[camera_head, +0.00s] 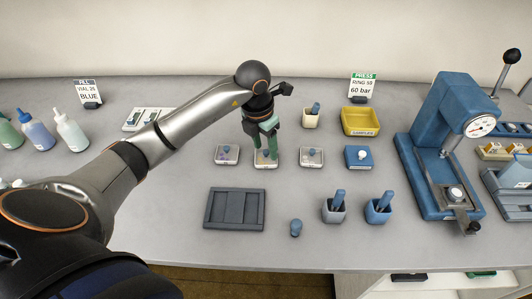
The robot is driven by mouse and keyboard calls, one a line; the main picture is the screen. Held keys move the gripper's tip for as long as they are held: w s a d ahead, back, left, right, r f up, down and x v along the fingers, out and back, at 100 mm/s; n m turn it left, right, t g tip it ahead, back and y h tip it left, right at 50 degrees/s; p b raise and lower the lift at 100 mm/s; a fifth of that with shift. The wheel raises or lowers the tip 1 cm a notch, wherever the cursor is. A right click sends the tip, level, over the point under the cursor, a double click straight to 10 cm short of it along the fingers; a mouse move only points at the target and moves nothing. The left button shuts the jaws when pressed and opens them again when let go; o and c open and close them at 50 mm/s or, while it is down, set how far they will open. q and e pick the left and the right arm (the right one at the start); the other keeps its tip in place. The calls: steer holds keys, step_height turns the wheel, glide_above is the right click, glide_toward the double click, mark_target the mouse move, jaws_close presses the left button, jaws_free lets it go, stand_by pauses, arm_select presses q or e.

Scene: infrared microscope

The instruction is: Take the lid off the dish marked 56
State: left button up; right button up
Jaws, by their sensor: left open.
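Three small clear-lidded dishes stand in a row on the grey bench: a left dish (226,155), a middle dish (264,160) and a right dish (312,157). Their markings are too small to read, so I cannot tell which is 56. My left gripper (268,147) points down over the middle dish, its green fingers open around or just above the knob of its lid. The fingers partly hide that lid. Whether they touch it I cannot tell. My right gripper is not in view.
A dark grey tray (235,224) lies in front of the dishes. Blue and grey cups (334,216) with tools, a blue box (358,165), a yellow bin (362,135) and a blue press (447,140) stand to the right. Bottles (72,135) are at the left.

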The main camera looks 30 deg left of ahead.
arm_select(q)
steer(key=shift+w+f, duration=0.1)
steer(key=shift+f, duration=0.35)
jaws_close()
stand_by(0.3)
